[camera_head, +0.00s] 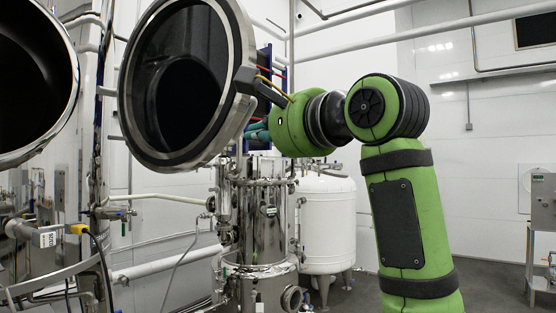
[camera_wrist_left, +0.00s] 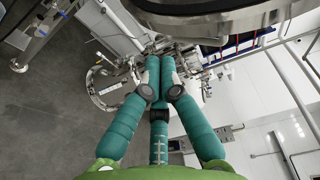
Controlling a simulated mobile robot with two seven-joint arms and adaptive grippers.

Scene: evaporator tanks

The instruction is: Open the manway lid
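The manway lid (camera_head: 180,80) is a large round disc with a steel rim and a dark middle, upper left of centre in the head view. It stands swung out at an angle, apart from the round steel-rimmed dark opening (camera_head: 28,75) at the left edge. A dark bracket (camera_head: 262,90) is on its right side. My left gripper (camera_head: 257,132), with teal fingers, is just right of the lid's lower edge, partly hidden by it. In the left wrist view its fingertips (camera_wrist_left: 163,62) are drawn together, with nothing visible between them. Touch with the lid is unclear. My right gripper is not in view.
Steel vessels and piping (camera_head: 260,215) stand below the lid, with a white tank (camera_head: 327,220) behind. A steel rail (camera_head: 60,275) and yellow-plugged cable are at lower left. A control box (camera_head: 543,200) is at far right. Grey floor (camera_head: 490,260) is open at right.

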